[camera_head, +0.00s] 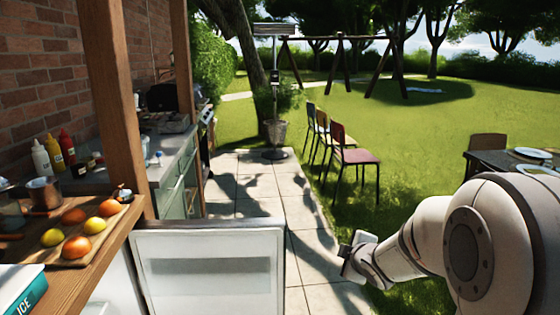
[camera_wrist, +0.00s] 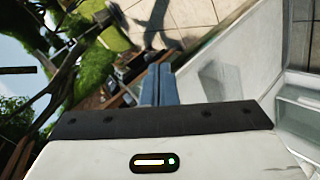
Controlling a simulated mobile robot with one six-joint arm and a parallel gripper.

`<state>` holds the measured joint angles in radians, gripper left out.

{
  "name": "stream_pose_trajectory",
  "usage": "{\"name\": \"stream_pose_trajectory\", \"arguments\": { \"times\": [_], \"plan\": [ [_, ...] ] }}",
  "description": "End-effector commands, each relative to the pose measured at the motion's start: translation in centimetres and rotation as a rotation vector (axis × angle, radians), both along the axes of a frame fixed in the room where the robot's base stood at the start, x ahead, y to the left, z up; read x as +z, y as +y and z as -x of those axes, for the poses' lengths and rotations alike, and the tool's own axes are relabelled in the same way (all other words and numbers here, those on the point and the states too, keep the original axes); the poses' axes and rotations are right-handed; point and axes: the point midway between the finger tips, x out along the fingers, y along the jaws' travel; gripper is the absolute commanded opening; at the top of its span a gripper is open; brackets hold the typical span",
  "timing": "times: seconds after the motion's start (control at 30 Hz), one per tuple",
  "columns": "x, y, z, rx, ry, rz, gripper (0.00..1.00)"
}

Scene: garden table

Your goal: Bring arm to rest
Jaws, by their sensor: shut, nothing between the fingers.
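My gripper (camera_head: 347,258) is at the end of my white arm (camera_head: 440,240), which reaches in from the right of the head view. It hangs over the paved path, to the right of a white panel that looks like an open door (camera_head: 212,268). In the wrist view the two blue-grey fingers (camera_wrist: 158,84) lie side by side, shut, with nothing held. The white panel also shows to the right of the fingers in the wrist view (camera_wrist: 228,82). I cannot tell the exact gap between gripper and panel.
A wooden counter holds a board with fruit (camera_head: 75,238) and an ice box (camera_head: 22,290) at left. Several chairs (camera_head: 353,157) stand right of the paved path (camera_head: 262,190). A table with plates (camera_head: 505,163) is at far right. The path ahead looks clear.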

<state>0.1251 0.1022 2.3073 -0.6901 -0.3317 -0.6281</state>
Motion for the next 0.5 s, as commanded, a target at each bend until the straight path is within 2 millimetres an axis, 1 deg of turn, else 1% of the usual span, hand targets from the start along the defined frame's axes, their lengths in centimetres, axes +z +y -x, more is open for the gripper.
{"name": "stream_pose_trajectory", "arguments": {
  "times": [0.03,0.07,0.1,0.17,0.2,0.27,0.3,0.37,0.4,0.5],
  "plan": [
    [3.1,-0.6,1.7,-0.098,0.043,-0.038,0.00],
    [4.0,-1.0,2.7,-0.163,0.076,-0.069,0.00],
    [5.0,-1.5,4.3,-0.249,0.122,-0.110,0.00],
    [6.5,-2.0,6.9,-0.376,0.190,-0.178,0.00],
    [7.4,-2.1,8.8,-0.458,0.237,-0.226,0.00],
    [8.8,-2.1,11.8,-0.578,0.310,-0.300,0.00],
    [9.5,-1.9,13.9,-0.653,0.361,-0.350,0.00],
    [10.6,-1.3,17.0,-0.758,0.436,-0.421,0.00],
    [11.1,-0.9,18.9,-0.820,0.485,-0.465,0.00],
    [12.3,0.4,23.1,-0.945,0.597,-0.553,0.00]
  ]
}}
